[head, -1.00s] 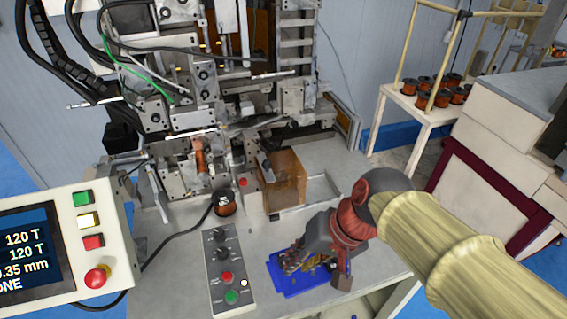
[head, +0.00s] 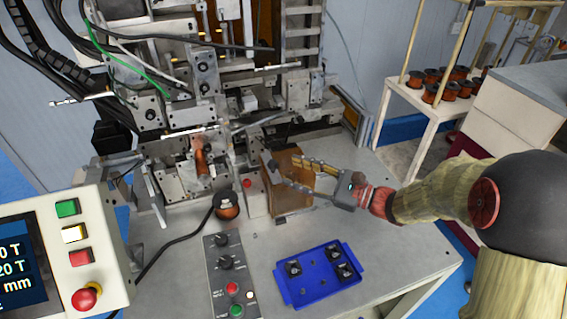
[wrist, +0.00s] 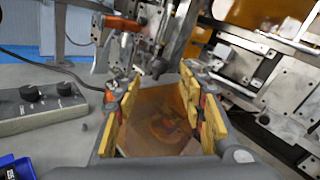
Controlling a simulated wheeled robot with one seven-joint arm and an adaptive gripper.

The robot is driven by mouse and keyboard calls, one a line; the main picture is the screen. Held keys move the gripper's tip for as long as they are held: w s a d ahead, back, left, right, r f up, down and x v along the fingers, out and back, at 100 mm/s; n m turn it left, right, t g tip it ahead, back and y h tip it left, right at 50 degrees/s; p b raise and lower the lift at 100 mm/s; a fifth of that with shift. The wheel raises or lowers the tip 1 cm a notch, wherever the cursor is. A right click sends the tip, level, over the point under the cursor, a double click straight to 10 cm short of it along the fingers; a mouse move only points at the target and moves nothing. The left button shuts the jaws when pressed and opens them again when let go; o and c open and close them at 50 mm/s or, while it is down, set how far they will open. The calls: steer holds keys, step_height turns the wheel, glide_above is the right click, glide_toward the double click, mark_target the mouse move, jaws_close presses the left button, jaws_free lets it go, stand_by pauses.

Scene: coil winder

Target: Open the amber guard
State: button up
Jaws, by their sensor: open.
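The amber guard (head: 284,203) is a translucent orange-brown box at the front of the coil winder, right of the copper spool. It looks closed, but my gripper covers part of it. My gripper (head: 282,169) reaches in from the right with its two fingers spread over the upper part of the guard. In the wrist view the guard (wrist: 160,118) shows between and beyond the yellow-padded fingers of my gripper (wrist: 158,80). The fingers are open and hold nothing. Whether a finger touches the guard I cannot tell.
A blue tray (head: 318,289) with several black parts lies on the bench in front. A control box (head: 228,268) with knobs and buttons stands left of it. A copper spool (head: 228,207) and the winder's metal frame (head: 200,170) are close to the guard.

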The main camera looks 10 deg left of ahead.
mark_target(272, 165)
steer(key=b+x, duration=0.1)
steer(key=x, duration=0.6)
steer(key=shift+w+a, duration=0.1)
steer(key=shift+a, duration=0.25)
steer(key=c, duration=0.3)
jaws_close()
stand_by(0.3)
